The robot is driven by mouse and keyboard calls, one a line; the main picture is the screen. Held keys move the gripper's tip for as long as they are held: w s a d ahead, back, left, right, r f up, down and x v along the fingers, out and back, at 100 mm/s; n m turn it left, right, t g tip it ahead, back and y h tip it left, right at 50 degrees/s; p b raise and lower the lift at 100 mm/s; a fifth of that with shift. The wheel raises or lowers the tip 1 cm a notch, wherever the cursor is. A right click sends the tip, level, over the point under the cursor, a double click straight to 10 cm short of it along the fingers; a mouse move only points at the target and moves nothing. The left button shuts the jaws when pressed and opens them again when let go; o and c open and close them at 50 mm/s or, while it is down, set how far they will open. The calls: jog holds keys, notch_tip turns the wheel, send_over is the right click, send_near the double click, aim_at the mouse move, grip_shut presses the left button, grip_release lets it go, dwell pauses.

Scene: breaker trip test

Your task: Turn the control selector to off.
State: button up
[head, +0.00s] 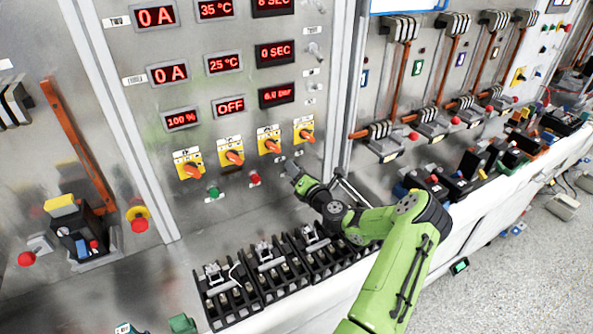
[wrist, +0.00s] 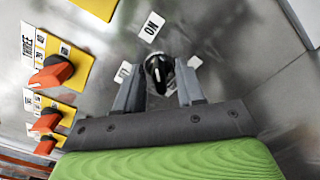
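The control selector appears to be the small black knob (wrist: 158,70) with a white mark, on the grey panel in the wrist view. A white ON label (wrist: 152,27) lies above it. Two more small white labels lie left and right of it, partly covered by the fingers and unreadable. My gripper (wrist: 157,82) has one finger on each side of the knob, with gaps visible, so it is open around the knob and not clamped on it. In the head view my gripper (head: 294,171) is at the panel below the yellow switch plates, and the knob is hidden there.
Orange rotary switches on yellow plates, such as this one (head: 304,133), sit above my gripper; some show at left in the wrist view (wrist: 52,74). A red button (head: 254,179) is to the left. Black terminal blocks (head: 268,270) stand on the ledge below.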

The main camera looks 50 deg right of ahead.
grip_shut()
jog(key=shift+n, duration=0.4)
jog(key=shift+a+n+b, duration=0.2)
jog(key=shift+n+b, duration=2.65)
jog(key=shift+n, duration=5.65)
